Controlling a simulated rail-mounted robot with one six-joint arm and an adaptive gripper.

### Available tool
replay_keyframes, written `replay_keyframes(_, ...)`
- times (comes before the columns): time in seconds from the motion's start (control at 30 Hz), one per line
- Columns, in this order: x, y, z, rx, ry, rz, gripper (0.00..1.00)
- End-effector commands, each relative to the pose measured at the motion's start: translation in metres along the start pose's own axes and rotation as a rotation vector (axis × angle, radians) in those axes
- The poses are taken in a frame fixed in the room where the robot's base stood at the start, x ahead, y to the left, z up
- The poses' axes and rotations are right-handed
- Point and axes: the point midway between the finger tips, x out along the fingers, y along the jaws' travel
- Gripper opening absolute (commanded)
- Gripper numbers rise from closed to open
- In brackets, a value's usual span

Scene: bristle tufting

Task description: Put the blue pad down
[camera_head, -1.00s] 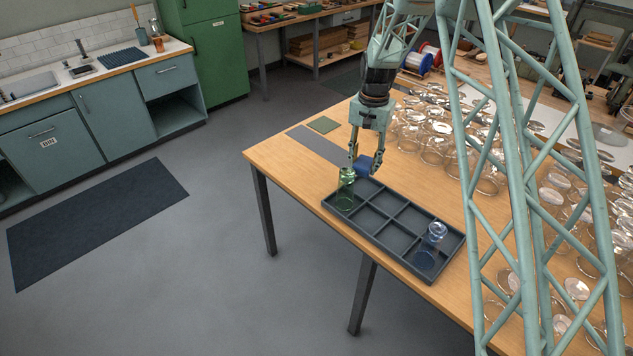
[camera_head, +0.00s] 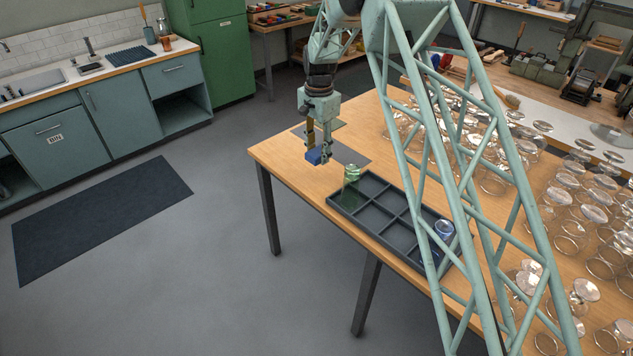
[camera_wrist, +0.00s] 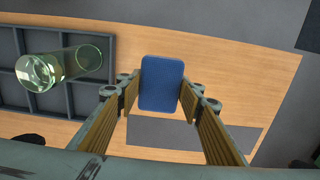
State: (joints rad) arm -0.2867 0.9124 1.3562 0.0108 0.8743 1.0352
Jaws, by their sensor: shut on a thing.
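The blue pad (camera_head: 315,157) is held by my gripper (camera_head: 318,153) above the wooden table, left of the tray in the head view. In the wrist view the pad (camera_wrist: 162,82) is a flat blue rectangle with rounded corners, gripped by its long sides between the two fingers of my gripper (camera_wrist: 160,92). A grey mat (camera_head: 350,153) lies flat on the table behind the gripper; the wrist view shows a grey strip (camera_wrist: 215,135) of it next to the pad.
A dark divided tray (camera_head: 390,218) holds a green glass jar (camera_head: 351,175) in its far left compartment and a blue jar (camera_head: 443,231) near its right end. Many clear glasses (camera_head: 560,205) stand to the right. Bare table lies left of the tray.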

Motion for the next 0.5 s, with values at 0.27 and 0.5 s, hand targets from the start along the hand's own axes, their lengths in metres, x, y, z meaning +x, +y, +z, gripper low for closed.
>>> replay_keyframes(0.27, 0.001, 0.001, 0.000, -0.001, 0.000, 0.000, 0.19)
replay_keyframes(0.5, 0.021, 0.001, 0.000, -0.001, -0.001, 0.002, 0.19)
